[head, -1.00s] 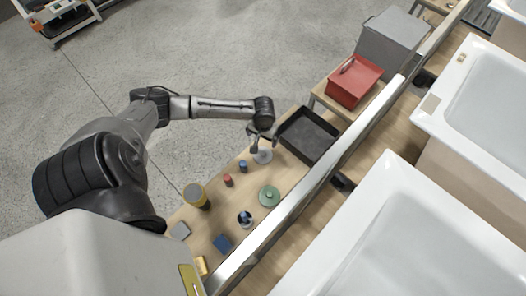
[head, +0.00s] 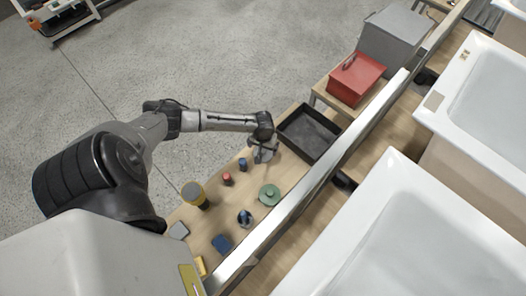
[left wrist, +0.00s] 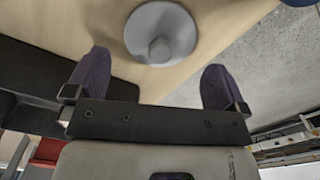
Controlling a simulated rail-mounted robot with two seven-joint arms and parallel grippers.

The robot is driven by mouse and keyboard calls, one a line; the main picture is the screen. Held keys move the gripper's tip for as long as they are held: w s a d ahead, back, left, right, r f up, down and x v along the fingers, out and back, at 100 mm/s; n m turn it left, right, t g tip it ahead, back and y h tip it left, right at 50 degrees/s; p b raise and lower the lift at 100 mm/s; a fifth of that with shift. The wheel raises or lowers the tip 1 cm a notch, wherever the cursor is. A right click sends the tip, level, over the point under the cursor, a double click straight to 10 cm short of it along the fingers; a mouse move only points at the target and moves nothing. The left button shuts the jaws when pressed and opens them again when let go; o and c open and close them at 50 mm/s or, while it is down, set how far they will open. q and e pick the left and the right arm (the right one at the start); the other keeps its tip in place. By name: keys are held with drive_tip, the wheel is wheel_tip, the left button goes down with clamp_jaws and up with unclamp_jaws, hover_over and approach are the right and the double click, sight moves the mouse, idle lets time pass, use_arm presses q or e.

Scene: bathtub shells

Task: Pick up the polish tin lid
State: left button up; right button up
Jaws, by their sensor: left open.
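A round grey lid with a central knob (left wrist: 160,32) lies on the wooden bench, and I take it for the polish tin lid. In the left wrist view it is just beyond and between the fingertips of my left gripper (left wrist: 158,62). The fingers are spread wide with nothing between them, and the knob points toward the gripper. In the head view my left gripper (head: 263,153) is right over the lid and largely hides it. I cannot tell the exact height left between them. My right gripper is not in view.
A black tray (head: 309,134) lies close to the right of the gripper. A metal rail (head: 310,186) borders the bench.

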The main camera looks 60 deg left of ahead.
sight(263, 150)
use_arm(q)
drive_tip(key=shift+f+b, duration=0.45)
drive_tip(key=shift+f, duration=1.5)
drive_tip(key=shift+c, duration=0.5)
drive_tip(key=c, duration=0.6)
drive_tip(key=shift+o, duration=0.2)
drive_tip(key=shift+r, duration=0.1)
